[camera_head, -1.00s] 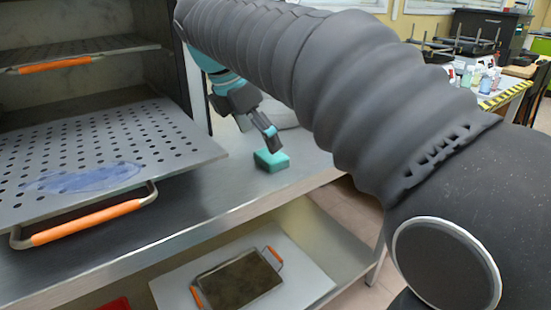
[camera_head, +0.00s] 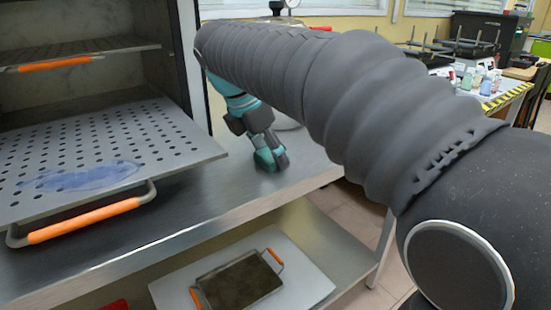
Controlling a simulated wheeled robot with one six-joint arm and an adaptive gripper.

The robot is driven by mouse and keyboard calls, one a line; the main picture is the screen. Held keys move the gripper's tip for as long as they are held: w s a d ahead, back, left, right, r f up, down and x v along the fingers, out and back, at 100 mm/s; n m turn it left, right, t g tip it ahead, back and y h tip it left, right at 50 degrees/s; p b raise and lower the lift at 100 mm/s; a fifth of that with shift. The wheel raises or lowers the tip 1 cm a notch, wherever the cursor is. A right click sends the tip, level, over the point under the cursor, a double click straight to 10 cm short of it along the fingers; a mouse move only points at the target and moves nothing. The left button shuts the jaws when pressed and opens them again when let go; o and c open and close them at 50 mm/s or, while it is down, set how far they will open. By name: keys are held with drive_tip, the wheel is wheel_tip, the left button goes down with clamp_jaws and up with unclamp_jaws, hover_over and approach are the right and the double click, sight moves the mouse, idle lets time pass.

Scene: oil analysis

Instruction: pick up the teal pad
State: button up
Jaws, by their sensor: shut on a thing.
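The teal pad (camera_head: 264,158) is a small block at the right part of the steel bench top (camera_head: 225,195). My gripper (camera_head: 271,159) is down around it and shut on it. The dark fingers cover part of the pad. I cannot tell whether the pad still touches the bench.
A perforated shelf (camera_head: 100,140) with a blue wet patch (camera_head: 80,178) and an orange handle (camera_head: 85,221) juts out at the left. A tray with orange handles (camera_head: 238,284) lies on the lower shelf. A pale round object stands behind my gripper. The bench front is clear.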

sight(269, 154)
drive_tip(key=shift+r, duration=0.65)
wheel_tip(269, 154, up, 3)
drive_tip(key=shift+p, duration=0.5)
drive_tip(key=s+d+r, duration=0.3)
drive_tip(key=d+r, duration=0.3)
drive_tip(key=d, duration=0.5)
drive_tip(key=shift+d+r, duration=0.15)
drive_tip(key=shift+r, duration=0.2)
